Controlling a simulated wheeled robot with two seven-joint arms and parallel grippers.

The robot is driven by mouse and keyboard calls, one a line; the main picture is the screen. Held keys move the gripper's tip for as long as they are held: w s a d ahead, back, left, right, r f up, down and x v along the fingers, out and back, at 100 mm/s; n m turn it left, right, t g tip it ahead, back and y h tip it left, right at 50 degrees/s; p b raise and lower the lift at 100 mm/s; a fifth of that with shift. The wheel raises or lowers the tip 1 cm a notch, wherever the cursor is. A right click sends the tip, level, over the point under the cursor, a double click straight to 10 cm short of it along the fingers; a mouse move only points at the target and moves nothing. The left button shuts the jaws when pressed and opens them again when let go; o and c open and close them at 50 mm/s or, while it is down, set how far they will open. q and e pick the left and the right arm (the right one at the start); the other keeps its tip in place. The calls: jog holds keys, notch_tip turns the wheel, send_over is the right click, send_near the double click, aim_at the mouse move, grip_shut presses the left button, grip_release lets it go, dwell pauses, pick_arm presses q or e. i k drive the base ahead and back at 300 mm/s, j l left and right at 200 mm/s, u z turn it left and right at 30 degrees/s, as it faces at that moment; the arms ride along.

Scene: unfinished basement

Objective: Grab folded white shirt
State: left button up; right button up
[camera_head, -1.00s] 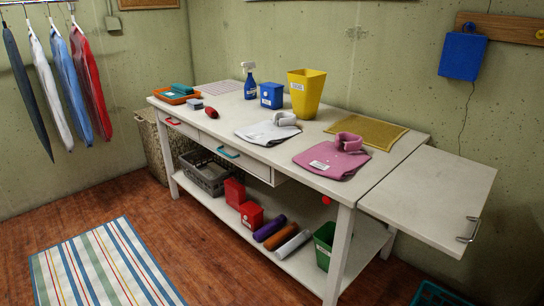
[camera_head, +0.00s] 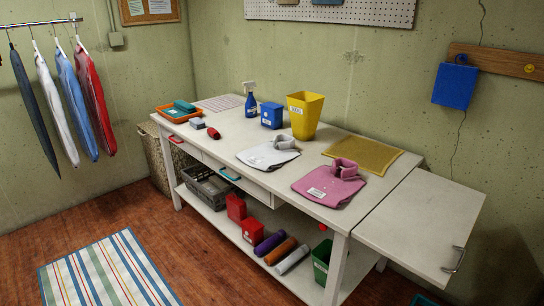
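The folded white shirt (camera_head: 267,156) lies flat on the white table, left of the folded pink shirt (camera_head: 329,188). Its raised collar (camera_head: 285,142) is at its far right corner, and a small label shows near its front edge. Nothing covers it. Neither of my grippers is in view.
The white table (camera_head: 230,138) also holds a yellow bin (camera_head: 304,115), a blue box (camera_head: 271,115), a spray bottle (camera_head: 250,104), an orange tray (camera_head: 179,113) and a yellow mat (camera_head: 363,153). A side leaf (camera_head: 420,222) extends right. A striped rug (camera_head: 108,273) lies on the floor at left.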

aim_at(266, 156)
jog(key=i+z, duration=0.1)
jog(key=z, duration=0.5)
jog(key=i+j+z, duration=0.5)
jog(key=j+z, duration=0.15)
jog(key=j, duration=0.2)
jog(key=i+j, duration=0.2)
jog(key=j, duration=0.2)
jog(key=i+j, duration=0.2)
jog(key=j, duration=0.2)
jog(key=i+j+z, duration=0.1)
jog(key=j, duration=0.3)
jog(key=i, duration=0.1)
